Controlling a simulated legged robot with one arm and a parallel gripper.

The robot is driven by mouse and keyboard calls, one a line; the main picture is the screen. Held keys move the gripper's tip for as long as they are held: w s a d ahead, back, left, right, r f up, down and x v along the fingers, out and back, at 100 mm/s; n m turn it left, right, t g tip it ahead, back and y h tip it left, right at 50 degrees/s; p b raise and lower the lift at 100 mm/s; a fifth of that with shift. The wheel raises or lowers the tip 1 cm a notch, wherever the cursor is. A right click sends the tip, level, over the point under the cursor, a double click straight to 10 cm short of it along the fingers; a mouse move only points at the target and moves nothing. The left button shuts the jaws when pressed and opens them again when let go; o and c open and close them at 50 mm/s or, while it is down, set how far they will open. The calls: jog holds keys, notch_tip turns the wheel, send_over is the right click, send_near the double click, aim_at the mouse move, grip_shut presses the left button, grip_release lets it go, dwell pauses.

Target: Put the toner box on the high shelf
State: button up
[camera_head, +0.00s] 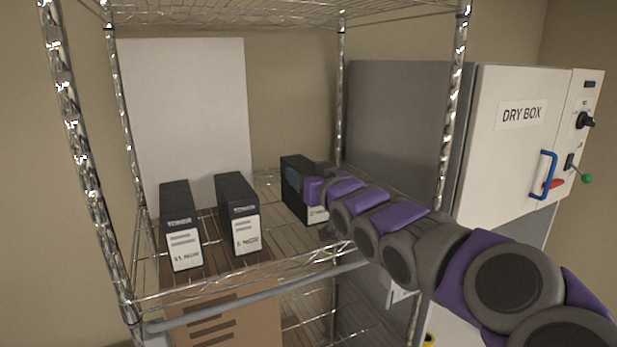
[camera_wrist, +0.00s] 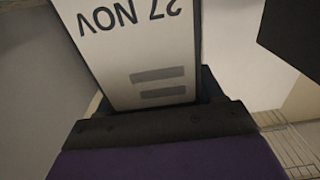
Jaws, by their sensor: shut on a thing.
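A black toner box (camera_head: 292,184) with a white label is over the right part of the wire shelf (camera_head: 275,262). My gripper (camera_head: 318,184) is shut on it, reaching in from the right; the arm hides part of the box. In the wrist view the box's white label (camera_wrist: 135,45) fills the top middle and reads "27 NOV" upside down. Dark gripper parts (camera_wrist: 160,124) cross below it. The box looks upright; I cannot tell whether its base touches the wires.
Two similar black boxes stand on the shelf, one at left (camera_head: 177,212) and one at middle (camera_head: 236,205). Chrome posts (camera_head: 452,105) frame the rack. A cardboard box (camera_head: 235,322) is below. A white dry box (camera_head: 500,160) stands at right. A white panel (camera_head: 185,110) is behind.

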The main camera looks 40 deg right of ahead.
jog(key=shift+f, duration=0.3)
jog(key=shift+a+f, duration=0.1)
jog(key=shift+s+a+r, duration=0.1)
jog(key=shift+a+r, duration=0.1)
jog(key=shift+a, duration=0.9)
jog(key=shift+a+f, duration=0.1)
jog(key=o, duration=1)
jog(key=shift+f, duration=0.1)
jog(key=o, duration=0.4)
jog(key=shift+s+d, duration=0.1)
jog(key=shift+d, duration=0.85)
jog(key=shift+a, duration=0.45)
